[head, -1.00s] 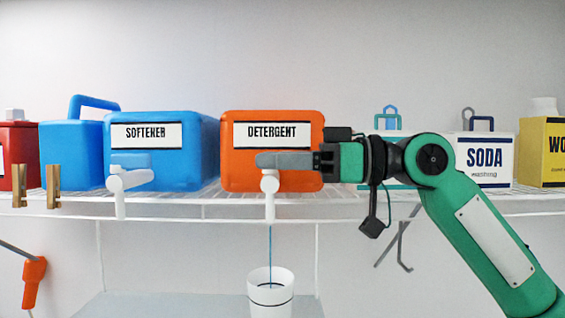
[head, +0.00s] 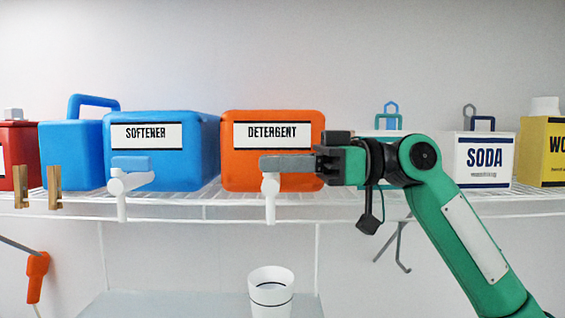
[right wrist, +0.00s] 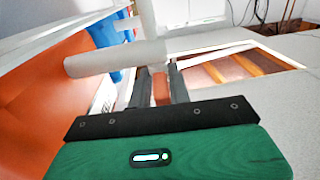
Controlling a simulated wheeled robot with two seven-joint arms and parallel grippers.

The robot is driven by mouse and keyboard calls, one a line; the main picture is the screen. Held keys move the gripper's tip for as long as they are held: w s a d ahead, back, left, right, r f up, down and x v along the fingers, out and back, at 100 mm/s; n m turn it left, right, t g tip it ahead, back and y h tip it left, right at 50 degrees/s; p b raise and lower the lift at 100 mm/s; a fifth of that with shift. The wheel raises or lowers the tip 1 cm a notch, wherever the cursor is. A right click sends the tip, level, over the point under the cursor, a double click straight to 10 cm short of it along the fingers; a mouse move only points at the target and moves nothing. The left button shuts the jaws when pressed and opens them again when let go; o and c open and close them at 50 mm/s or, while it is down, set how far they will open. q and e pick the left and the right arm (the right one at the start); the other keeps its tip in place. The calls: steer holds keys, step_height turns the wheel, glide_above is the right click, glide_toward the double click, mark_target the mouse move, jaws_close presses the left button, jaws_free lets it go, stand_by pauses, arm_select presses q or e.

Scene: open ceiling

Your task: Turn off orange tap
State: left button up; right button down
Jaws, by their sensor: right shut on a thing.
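The orange detergent box (head: 273,120) stands on a white wire shelf. Its tap has a white body (head: 270,205) that hangs over the shelf's front edge. In the right wrist view, the white tap body (right wrist: 115,59) crosses in front of the orange box. My right gripper (head: 265,163) comes in from the right, level with the tap's top. In the wrist view its fingers are shut on the orange tap handle (right wrist: 160,90). The fingers hide this handle in the head view. No stream shows under the tap. My left gripper is not in view.
A white cup (head: 271,298) stands below the tap. To the left is a blue softener box (head: 160,165) with a similar tap (head: 121,190). Wooden clips (head: 54,179) are on the shelf edge (head: 190,205). A soda box (head: 485,160) is at right.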

steer(key=shift+n+g+p, duration=0.3)
steer(key=shift+g, duration=0.2)
